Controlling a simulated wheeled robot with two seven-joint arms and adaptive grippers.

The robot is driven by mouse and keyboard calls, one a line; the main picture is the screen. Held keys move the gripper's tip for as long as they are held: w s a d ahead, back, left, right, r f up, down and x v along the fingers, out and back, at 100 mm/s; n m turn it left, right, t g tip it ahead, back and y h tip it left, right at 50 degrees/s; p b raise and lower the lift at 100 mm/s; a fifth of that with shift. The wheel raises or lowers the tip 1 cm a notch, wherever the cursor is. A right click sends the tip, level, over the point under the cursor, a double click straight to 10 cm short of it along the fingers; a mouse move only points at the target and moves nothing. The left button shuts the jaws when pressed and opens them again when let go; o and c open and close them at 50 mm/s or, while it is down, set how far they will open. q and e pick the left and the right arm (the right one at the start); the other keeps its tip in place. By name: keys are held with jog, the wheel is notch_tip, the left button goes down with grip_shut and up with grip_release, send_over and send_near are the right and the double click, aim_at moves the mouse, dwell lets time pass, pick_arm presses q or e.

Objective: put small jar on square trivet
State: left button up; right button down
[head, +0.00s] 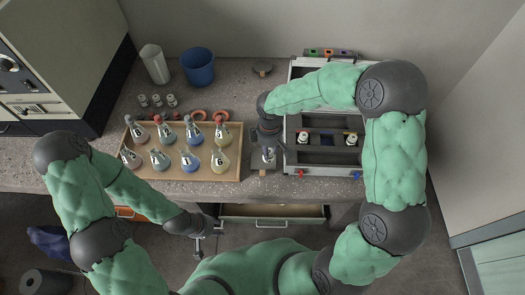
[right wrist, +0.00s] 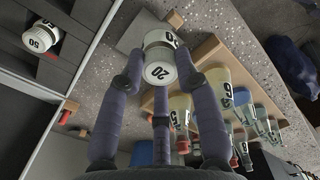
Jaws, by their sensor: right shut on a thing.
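A small white jar (right wrist: 160,62) marked 20 is between the fingers of my right gripper (right wrist: 160,80). In the head view the jar (head: 268,154) shows just below my right gripper (head: 268,143), between the flask tray and the grey crate. A flat grey square piece (right wrist: 130,38), likely the square trivet, lies on the bench behind the jar in the right wrist view. The jar covers part of it, and I cannot tell whether they touch. My left gripper (head: 207,236) is in front of the bench, empty, with its fingers spread.
A wooden tray (head: 239,152) of several numbered flasks is left of the jar. A grey crate (head: 288,155) with other jars is on the right. A blue cup (head: 198,67) and a white cylinder (head: 154,63) stand behind. An open drawer (head: 270,211) is below.

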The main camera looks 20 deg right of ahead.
jog(key=w+f+b, duration=0.1)
jog(key=w+f, duration=0.2)
jog(key=w+f+b, duration=0.1)
jog(key=w+f, duration=0.2)
jog(key=f, duration=0.1)
jog(key=shift+w+a, duration=0.1)
jog(key=shift+f+b, duration=0.65)
jog(key=shift+f, duration=0.55)
jog(key=shift+f, duration=0.2)
jog(key=c, duration=0.9)
grip_release()
notch_tip(320, 180, up, 12)
jog(key=p, duration=0.3)
jog(key=shift+r+p, duration=0.2)
jog(key=shift+p, duration=0.15)
